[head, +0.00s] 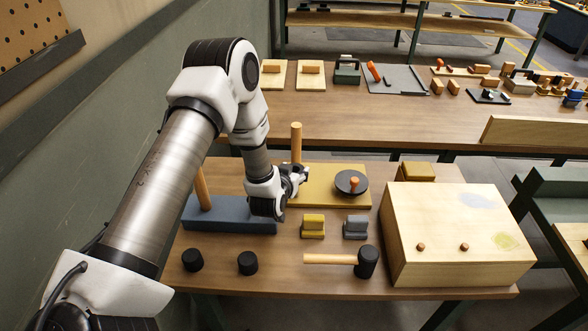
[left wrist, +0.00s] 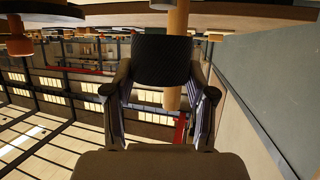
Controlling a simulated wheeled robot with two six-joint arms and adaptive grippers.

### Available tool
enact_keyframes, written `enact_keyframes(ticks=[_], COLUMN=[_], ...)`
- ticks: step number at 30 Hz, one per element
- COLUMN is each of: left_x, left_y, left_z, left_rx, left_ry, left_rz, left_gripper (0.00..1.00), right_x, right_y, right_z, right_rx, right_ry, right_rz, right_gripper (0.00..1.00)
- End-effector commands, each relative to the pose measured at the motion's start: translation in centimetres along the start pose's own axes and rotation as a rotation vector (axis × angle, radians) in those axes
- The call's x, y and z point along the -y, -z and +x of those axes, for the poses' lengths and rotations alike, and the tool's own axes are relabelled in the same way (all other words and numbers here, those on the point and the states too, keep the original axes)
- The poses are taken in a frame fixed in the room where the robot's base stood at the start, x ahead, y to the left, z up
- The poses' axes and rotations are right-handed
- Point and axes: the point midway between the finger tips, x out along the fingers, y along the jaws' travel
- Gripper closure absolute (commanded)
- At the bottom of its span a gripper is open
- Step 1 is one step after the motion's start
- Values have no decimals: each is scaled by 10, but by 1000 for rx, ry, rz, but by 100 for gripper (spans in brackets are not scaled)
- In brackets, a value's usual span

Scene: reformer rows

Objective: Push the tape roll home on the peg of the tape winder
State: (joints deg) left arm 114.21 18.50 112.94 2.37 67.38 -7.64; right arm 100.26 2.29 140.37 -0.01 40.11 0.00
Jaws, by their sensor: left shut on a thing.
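The tape winder's yellow board (head: 325,199) lies on the near table. An upright wooden peg (head: 296,143) rises at its left, and a black disc (head: 345,177) with an orange knob sits at its right. My left gripper (head: 298,178) is low at the peg and hides its foot. In the left wrist view, its two fingers are shut on a black ribbed tape roll (left wrist: 162,62). The peg shows above and below the roll in that view (left wrist: 178,20). I cannot tell whether the roll is around the peg or in front of it. My right gripper is not in view.
A blue base (head: 230,216) with another wooden peg (head: 202,188) stands left of the gripper. Yellow (head: 313,226) and grey blocks (head: 355,227), a mallet (head: 366,262), two black cylinders (head: 247,263) and a large wooden box (head: 440,258) stand around. A wall borders the left.

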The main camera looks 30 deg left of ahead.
Motion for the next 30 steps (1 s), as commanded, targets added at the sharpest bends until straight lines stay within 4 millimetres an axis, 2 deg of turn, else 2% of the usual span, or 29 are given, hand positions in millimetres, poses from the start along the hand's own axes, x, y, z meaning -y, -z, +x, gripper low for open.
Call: enact_keyframes(ticks=[1, 6, 30], left_x=[0, 0, 0], left_y=[-9, -16, -15], left_z=[4, 7, 6], left_rx=[0, -1, 0], left_ry=[0, 0, 0], left_rz=[0, 0, 0], left_gripper=[79, 79, 79], right_x=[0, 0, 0], right_y=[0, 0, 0], right_z=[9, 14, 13], right_rx=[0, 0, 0], right_ry=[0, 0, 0], right_rz=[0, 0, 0], right_gripper=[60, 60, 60])
